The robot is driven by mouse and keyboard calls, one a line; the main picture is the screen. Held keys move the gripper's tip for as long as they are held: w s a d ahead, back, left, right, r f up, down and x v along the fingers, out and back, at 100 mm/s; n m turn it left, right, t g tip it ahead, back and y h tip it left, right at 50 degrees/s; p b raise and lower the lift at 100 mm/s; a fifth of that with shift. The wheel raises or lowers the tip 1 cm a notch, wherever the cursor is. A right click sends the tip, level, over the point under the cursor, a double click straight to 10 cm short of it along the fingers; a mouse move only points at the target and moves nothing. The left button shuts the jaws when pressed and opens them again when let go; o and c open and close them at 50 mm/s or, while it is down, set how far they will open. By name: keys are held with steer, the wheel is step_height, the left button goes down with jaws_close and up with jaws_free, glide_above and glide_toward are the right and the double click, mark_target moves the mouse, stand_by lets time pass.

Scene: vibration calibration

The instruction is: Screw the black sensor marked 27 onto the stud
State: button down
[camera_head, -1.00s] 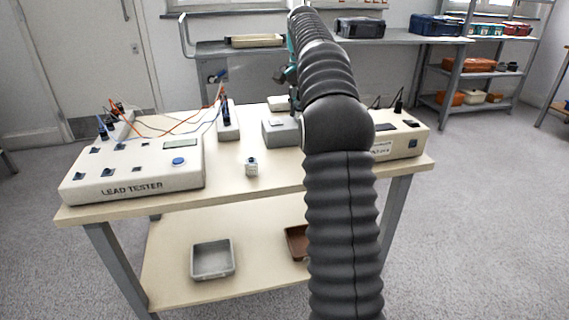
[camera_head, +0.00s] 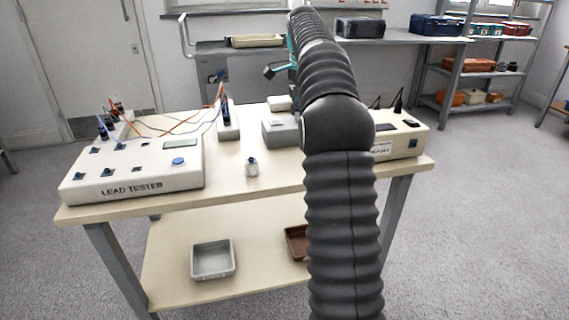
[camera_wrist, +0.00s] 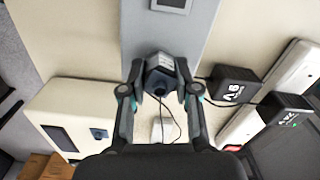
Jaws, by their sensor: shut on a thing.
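My gripper (camera_wrist: 160,70) is shut on a dark hexagonal sensor (camera_wrist: 159,79) in the wrist view, one finger on each side. A thin black cable hangs from the sensor. No number can be read on it, so I cannot tell whether it is the one marked 27. The held sensor is over or near the edge of a grey surface (camera_wrist: 163,28). The stud cannot be made out. In the head view my arm hides most of the gripper; only a teal and dark part (camera_head: 280,70) shows left of the arm.
A grey block (camera_head: 282,131) and a beige instrument (camera_head: 402,142) flank my arm on the table.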

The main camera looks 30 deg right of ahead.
steer(key=shift+r+m, duration=0.15)
steer(key=shift+m, duration=0.95)
steer(key=c, duration=0.8)
jaws_free()
steer(key=shift+o, duration=0.2)
steer(key=shift+c, duration=0.3)
steer(key=n, duration=0.4)
